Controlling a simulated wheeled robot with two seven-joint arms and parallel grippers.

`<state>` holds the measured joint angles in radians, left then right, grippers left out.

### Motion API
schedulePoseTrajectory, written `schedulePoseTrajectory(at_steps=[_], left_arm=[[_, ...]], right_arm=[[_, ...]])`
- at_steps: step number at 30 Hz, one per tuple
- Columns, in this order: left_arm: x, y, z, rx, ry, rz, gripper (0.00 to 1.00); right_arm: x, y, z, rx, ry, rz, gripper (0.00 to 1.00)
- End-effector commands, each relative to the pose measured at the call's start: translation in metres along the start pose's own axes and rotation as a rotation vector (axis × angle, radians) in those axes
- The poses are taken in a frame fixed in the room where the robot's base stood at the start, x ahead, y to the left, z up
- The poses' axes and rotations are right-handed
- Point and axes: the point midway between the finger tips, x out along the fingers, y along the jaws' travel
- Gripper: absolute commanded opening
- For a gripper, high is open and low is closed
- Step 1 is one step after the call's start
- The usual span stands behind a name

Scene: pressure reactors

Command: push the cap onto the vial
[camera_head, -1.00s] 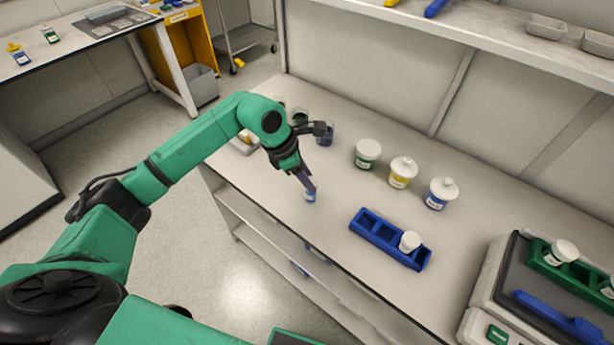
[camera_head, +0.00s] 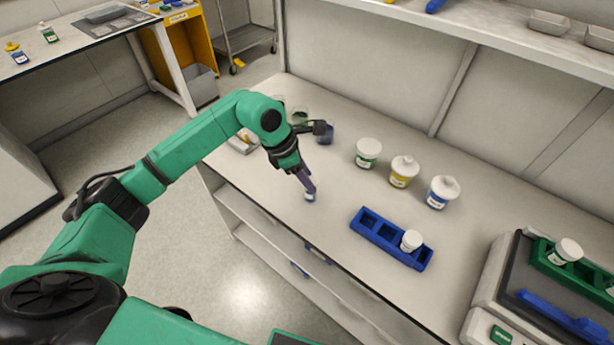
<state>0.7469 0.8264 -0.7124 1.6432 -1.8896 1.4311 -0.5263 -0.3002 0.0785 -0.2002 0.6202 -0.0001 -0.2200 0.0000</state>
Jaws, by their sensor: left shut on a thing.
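A small vial (camera_head: 310,196) with a blue and white label stands on the bench near its front edge. My left gripper (camera_head: 308,184) comes down from above and is right at the vial's top. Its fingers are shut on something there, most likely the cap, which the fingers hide. I cannot tell from this view whether the cap is seated on the vial. My right gripper is not in view.
A blue rack (camera_head: 385,238) holding one white-capped vial (camera_head: 411,240) lies to the right. Behind it stand green-labelled (camera_head: 368,153), yellow-labelled (camera_head: 403,171) and blue-labelled jars (camera_head: 441,191). A balance (camera_head: 500,290) carrying a green rack (camera_head: 570,268) is at far right.

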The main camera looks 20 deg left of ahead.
Motion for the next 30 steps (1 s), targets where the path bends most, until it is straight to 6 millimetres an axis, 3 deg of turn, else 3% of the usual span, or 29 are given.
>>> schedulePoseTrajectory(at_steps=[6, 7, 9, 10, 16, 17, 18, 19, 30], left_arm=[[-0.0004, 0.0001, 0.0001, 0.0, 0.0, 0.0, 0.0], [-0.0004, 0.0001, 0.0001, 0.0, 0.0, 0.0, 0.48], [-0.0004, 0.0001, 0.0002, 0.0, 0.0, 0.0, 0.75], [-0.0004, 0.0001, 0.0002, 0.0, 0.0, 0.0, 0.8], [-0.0004, 0.0001, 0.0002, 0.0, 0.0, 0.0, 0.8], [-0.0004, 0.0001, 0.0002, 0.0, 0.0, 0.0, 0.83], [-0.0004, 0.0001, 0.0001, 0.0, 0.0, 0.0, 0.99], [-0.0004, 0.0001, 0.0001, 0.0, 0.0, 0.0, 1.0], [-0.0094, 0.0004, 0.004, 0.001, -0.001, 0.002, 1.0]], right_arm=[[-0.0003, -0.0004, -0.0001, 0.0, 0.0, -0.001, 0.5], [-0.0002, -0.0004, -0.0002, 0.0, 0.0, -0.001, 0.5], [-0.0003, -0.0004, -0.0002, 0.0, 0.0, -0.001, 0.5], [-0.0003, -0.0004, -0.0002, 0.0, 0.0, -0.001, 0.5], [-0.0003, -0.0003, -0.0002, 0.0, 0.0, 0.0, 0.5], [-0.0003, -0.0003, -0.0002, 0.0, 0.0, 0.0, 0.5], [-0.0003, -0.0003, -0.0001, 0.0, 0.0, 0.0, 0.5], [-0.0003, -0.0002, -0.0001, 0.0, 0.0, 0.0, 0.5], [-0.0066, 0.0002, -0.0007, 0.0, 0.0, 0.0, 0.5]])
